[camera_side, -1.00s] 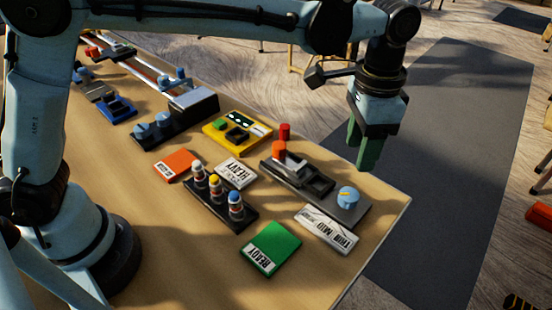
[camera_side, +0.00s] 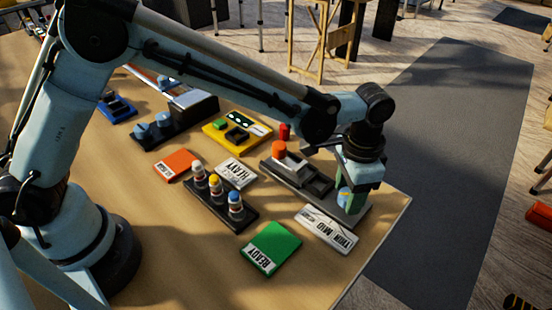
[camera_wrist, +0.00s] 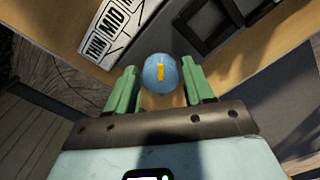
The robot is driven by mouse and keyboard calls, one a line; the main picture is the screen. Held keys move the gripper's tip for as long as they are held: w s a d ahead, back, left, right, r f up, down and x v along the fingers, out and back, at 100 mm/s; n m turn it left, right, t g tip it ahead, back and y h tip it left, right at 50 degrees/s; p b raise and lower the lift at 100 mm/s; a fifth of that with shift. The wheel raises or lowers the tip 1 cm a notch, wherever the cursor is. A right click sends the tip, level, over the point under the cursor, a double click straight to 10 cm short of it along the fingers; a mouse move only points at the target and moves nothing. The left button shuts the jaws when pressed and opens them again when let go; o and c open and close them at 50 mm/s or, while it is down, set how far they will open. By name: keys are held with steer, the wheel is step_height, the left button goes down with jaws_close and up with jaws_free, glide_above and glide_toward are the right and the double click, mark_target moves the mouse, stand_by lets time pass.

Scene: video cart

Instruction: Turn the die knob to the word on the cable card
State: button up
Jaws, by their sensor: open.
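The die knob (camera_side: 344,197), round and blue with a yellow pointer mark, is on the grey crimping base (camera_side: 322,188). In the wrist view the knob (camera_wrist: 158,80) sits between the green fingers of my open gripper (camera_wrist: 160,68), its yellow mark running nearly up and down the picture. In the side view my gripper (camera_side: 351,203) is down over the knob and partly hides it. A white dial card (camera_side: 327,230) beside the base shows THIN and MID; its other end is hard to read. A white card (camera_side: 236,173) further left seems to read HEAVY.
An orange lever knob (camera_side: 278,148) stands on the base, with a red cylinder (camera_side: 285,132) behind. A rack of small bottles (camera_side: 218,203), a green READY card (camera_side: 271,248), an orange card (camera_side: 177,165) and a yellow device (camera_side: 238,133) lie left. The table edge is close at right.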

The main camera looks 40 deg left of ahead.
steer(key=shift+f, duration=0.15)
steer(key=c, duration=0.8)
steer(key=shift+m, duration=1.1)
steer(key=o, duration=0.8)
step_height(320, 180, up, 12)
